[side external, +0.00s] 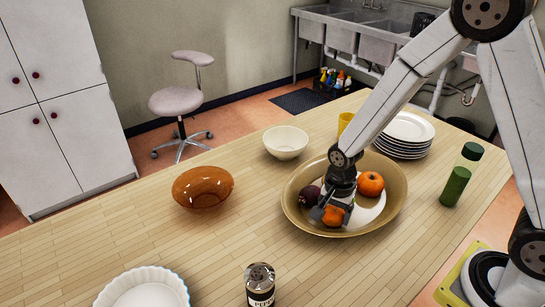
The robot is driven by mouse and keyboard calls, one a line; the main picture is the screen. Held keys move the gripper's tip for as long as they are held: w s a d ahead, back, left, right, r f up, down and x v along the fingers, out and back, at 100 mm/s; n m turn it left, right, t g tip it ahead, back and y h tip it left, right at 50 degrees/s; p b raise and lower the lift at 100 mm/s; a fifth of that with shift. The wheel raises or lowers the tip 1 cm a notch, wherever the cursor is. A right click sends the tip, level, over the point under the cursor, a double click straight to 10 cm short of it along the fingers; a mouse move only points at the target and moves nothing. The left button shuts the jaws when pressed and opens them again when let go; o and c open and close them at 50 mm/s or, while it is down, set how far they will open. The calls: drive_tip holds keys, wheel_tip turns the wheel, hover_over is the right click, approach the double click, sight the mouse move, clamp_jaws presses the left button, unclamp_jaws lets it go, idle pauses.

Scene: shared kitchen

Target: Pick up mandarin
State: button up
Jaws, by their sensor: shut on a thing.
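My gripper (331,211) points down into a wide tan bowl (386,212) on the wooden table. It is shut on an orange mandarin (333,217) low in the bowl, near its front side. The fingers hide part of the mandarin, and I cannot tell whether it touches the bowl. A larger orange fruit (370,184) lies in the bowl to the right of my gripper. A dark purple fruit (309,196) lies just left of my gripper, very close to it.
A stack of white plates (408,127), a yellow cup (345,121) and a green bottle (456,184) stand behind and right. A cream bowl (285,142) and amber bowl (203,187) are left. A pepper shaker (260,284) and white fluted dish (142,290) are in front. The table between them is clear.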

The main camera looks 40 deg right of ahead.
sight(334, 209)
drive_tip(key=shift+r, duration=0.1)
drive_tip(key=shift+r, duration=4.9)
drive_tip(key=shift+w, duration=0.1)
